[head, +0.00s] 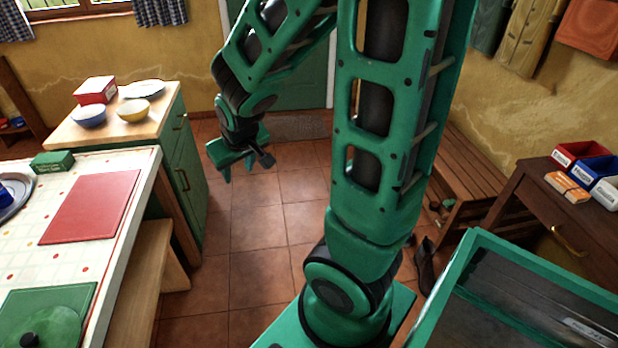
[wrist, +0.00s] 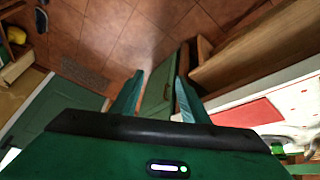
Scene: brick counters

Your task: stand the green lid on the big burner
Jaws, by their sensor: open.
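The green lid (head: 52,326), round with a black knob, shows at the bottom left of the head view, cut off by the frame edge. It lies on a green mat (head: 84,296) on the white-topped table. My gripper (head: 243,172) is open and empty, over the tiled floor beyond the table and far from the lid. In the wrist view my gripper (wrist: 158,84) has its two fingers spread with nothing between them. I cannot make out any big burner in either view.
A red mat (head: 92,207), a green box (head: 52,162) and a round tray (head: 12,203) are on the white table. A wooden bench (head: 140,290) runs along its side. A wooden-topped cabinet (head: 110,119) holds bowls. The tiled floor in the middle is open.

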